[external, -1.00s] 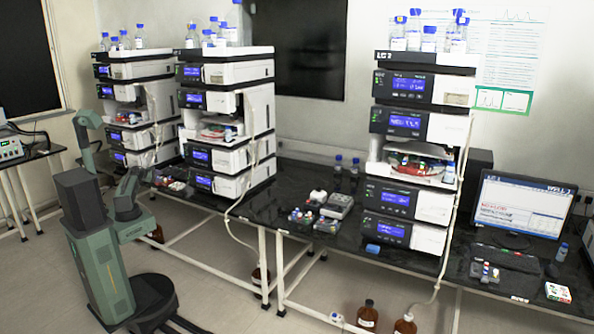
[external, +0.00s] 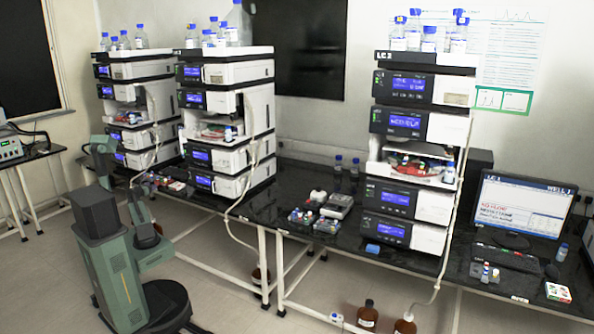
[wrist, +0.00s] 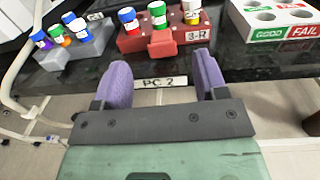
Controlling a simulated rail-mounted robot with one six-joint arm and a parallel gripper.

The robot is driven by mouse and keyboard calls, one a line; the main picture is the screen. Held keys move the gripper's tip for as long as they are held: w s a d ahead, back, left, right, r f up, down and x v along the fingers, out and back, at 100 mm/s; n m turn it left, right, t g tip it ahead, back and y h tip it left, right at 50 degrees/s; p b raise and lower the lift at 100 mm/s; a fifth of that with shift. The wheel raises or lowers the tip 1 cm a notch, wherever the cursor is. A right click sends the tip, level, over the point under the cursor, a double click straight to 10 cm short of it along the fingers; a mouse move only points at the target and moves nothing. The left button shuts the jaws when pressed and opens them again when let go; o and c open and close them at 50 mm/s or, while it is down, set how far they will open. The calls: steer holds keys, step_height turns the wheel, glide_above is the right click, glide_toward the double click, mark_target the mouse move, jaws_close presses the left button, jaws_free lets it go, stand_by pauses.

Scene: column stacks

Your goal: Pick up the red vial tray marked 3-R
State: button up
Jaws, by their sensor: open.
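The red vial tray marked 3-R (wrist: 180,42) sits near the bench's front edge in the upper middle of the wrist view. The tray lies beyond the fingertips, roughly in line with the gap. In the external view the tray is too small to make out clearly.
A grey vial rack (wrist: 90,45) stands left of the red tray, with a gap between. The bench edge carries a PC 2 label (wrist: 163,82). Pale tubing (wrist: 15,85) hangs at the left.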

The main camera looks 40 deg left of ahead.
steer(key=w, duration=0.3)
steer(key=w+a, duration=0.1)
steer(key=w, duration=0.1)
steer(key=shift+r, duration=0.1)
steer(key=shift+d, duration=0.1)
steer(key=c, duration=1)
steer(key=shift+c, duration=0.2)
steer(key=shift+r, duration=0.1)
step_height(320, 180, up, 20)
steer(key=p, duration=2)
steer(key=shift+p, duration=0.3)
